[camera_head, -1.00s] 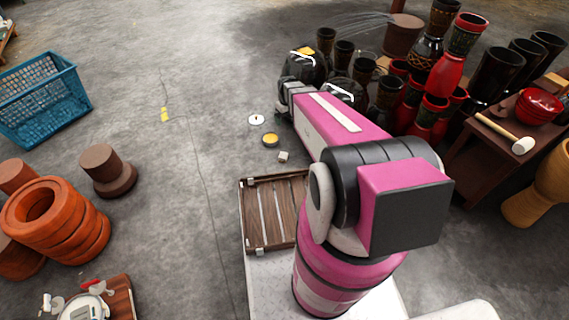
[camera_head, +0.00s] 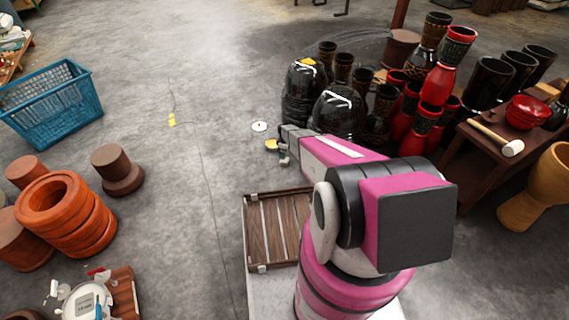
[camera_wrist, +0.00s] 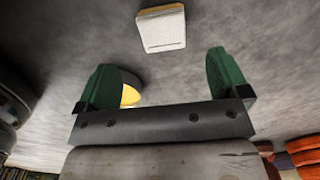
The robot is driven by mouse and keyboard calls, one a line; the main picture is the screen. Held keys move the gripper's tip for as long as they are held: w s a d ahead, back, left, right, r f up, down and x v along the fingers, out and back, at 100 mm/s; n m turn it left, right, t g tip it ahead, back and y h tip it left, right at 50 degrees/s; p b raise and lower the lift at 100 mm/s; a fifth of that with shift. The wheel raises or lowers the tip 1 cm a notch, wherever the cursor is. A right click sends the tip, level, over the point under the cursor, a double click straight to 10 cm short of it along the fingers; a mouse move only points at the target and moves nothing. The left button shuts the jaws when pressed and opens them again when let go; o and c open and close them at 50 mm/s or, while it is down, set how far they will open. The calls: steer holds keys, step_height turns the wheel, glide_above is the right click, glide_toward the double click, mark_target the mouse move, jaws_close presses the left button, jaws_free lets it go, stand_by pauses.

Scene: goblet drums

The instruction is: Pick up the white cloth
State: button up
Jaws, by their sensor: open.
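A small white, squarish item with a yellowish edge (camera_wrist: 162,29) lies on the floor at the top of the wrist view. It looks thick and block-like; I cannot tell for sure that it is cloth. In the head view it is a small pale patch (camera_head: 284,161) just below my gripper's end. My gripper (camera_wrist: 161,75) is open and empty above the floor, with its green fingers well apart. The white item lies beyond the fingertips, not between them. A yellow round piece (camera_wrist: 130,95) shows partly behind the left finger.
A white disc (camera_head: 259,126) lies near the yellow piece (camera_head: 271,145). Black bundles (camera_head: 338,112) and several drums stand close on the right. A slatted wooden crate (camera_head: 277,228) is in front of my base.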

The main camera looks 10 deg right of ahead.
step_height(320, 180, down, 8)
steer(key=shift+s+a+f, duration=0.1)
steer(key=shift+a+f, duration=0.05)
steer(key=shift+f, duration=0.05)
steer(key=c, duration=1.1)
steer(key=shift+r, duration=0.15)
steer(key=shift+r, duration=0.6)
steer(key=r, duration=0.2)
steer(key=s+a+r, duration=0.1)
steer(key=shift+r, duration=0.25)
steer(key=s+a+r, duration=0.1)
steer(key=a+r, duration=0.1)
steer(key=a, duration=0.1)
steer(key=s+a+r, duration=0.2)
steer(key=a, duration=0.1)
steer(key=s+a+r, duration=0.2)
steer(key=a, duration=0.1)
